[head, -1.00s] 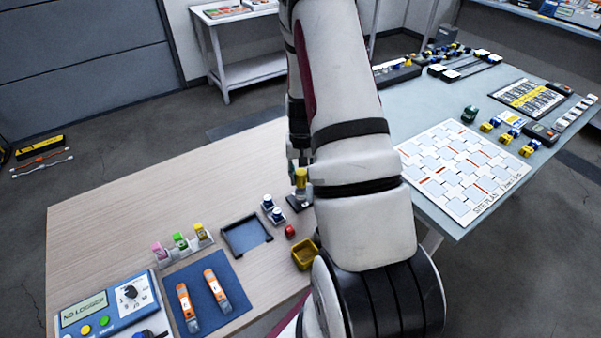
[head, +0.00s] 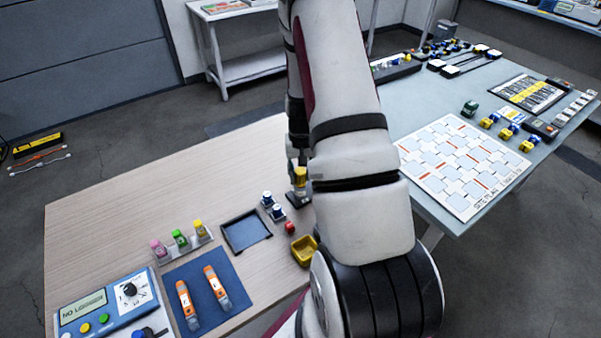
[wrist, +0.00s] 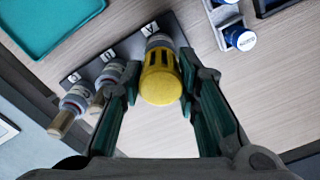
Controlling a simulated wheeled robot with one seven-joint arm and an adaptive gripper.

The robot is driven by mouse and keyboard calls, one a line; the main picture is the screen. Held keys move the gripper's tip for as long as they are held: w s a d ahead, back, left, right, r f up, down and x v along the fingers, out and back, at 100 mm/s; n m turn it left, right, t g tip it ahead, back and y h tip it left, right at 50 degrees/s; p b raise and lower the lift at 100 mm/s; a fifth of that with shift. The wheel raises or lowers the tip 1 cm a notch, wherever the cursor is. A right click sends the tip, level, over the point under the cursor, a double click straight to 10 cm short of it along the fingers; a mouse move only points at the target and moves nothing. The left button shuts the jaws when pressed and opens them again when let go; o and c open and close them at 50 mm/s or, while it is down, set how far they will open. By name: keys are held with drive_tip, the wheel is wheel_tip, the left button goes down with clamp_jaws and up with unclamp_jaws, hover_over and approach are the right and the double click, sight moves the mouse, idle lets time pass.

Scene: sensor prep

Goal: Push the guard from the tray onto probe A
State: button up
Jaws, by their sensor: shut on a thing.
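The yellow slotted guard (wrist: 160,85) is between my fingers in the wrist view. My gripper (wrist: 157,88) is shut on it. That probe stands in a dark rack (wrist: 128,48) beside a label that looks like an upside-down A. Two other probes with bare tan tips stand left of it. In the head view the guard (head: 300,174) shows beside my arm, which hides most of the rack. An empty teal tray (wrist: 45,25) is at upper left in the wrist view.
Blue-and-white capped parts (head: 273,206) stand near the rack, with a black-rimmed tray (head: 246,232), a red ball-like thing (head: 290,226) and a yellow bin (head: 304,249) in front.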

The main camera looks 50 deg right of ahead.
sight(301, 171)
drive_tip(key=shift+f, duration=0.2)
drive_tip(key=shift+c, duration=0.4)
drive_tip(key=o, duration=1)
drive_tip(key=shift+o, duration=0.3)
drive_tip(key=shift+o, duration=1)
drive_tip(key=shift+r, duration=0.7)
drive_tip(key=shift+r+p, duration=1.3)
drive_tip(key=shift+r, duration=1.6)
